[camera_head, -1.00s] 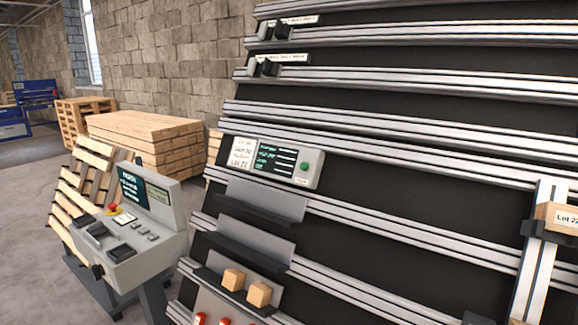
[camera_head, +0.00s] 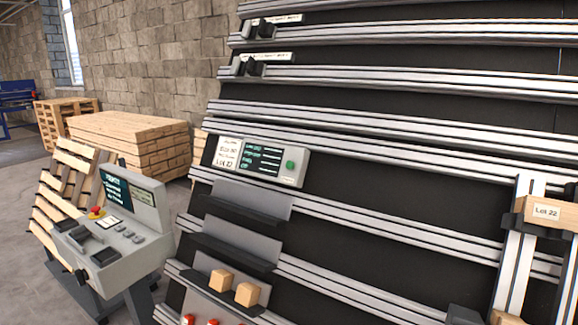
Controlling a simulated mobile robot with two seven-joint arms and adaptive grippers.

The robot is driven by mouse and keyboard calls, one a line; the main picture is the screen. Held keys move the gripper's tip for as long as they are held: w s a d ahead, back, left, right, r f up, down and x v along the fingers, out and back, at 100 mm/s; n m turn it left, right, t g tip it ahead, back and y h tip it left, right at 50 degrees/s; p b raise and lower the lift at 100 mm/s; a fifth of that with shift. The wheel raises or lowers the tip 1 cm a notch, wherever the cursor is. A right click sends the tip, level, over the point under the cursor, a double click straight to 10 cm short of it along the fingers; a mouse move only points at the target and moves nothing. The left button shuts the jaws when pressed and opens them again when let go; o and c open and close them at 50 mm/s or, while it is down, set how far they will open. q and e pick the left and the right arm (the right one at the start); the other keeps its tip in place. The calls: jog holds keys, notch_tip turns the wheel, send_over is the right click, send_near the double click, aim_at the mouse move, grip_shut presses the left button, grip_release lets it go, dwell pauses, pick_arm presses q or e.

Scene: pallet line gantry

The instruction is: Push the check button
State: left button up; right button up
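A grey box on the rail wall carries a dark screen with green text and a round green button (camera_head: 290,165) at its right end. A small label sits under the button, too small to read. A white card reading Lot 22 is at the box's left end. A grey control console (camera_head: 115,235) stands at the left with a lit screen, a red knob on yellow and several small grey buttons. I cannot tell which button is called check. Neither of my grippers shows in the head view.
Shelves (camera_head: 240,235) below the box hold two wooden blocks (camera_head: 234,287), with red items lower down. A wooden block labelled Lot 22 (camera_head: 546,211) sits on an upright carriage (camera_head: 518,250) at right. Stacked timber (camera_head: 130,140) and pallets stand behind the console.

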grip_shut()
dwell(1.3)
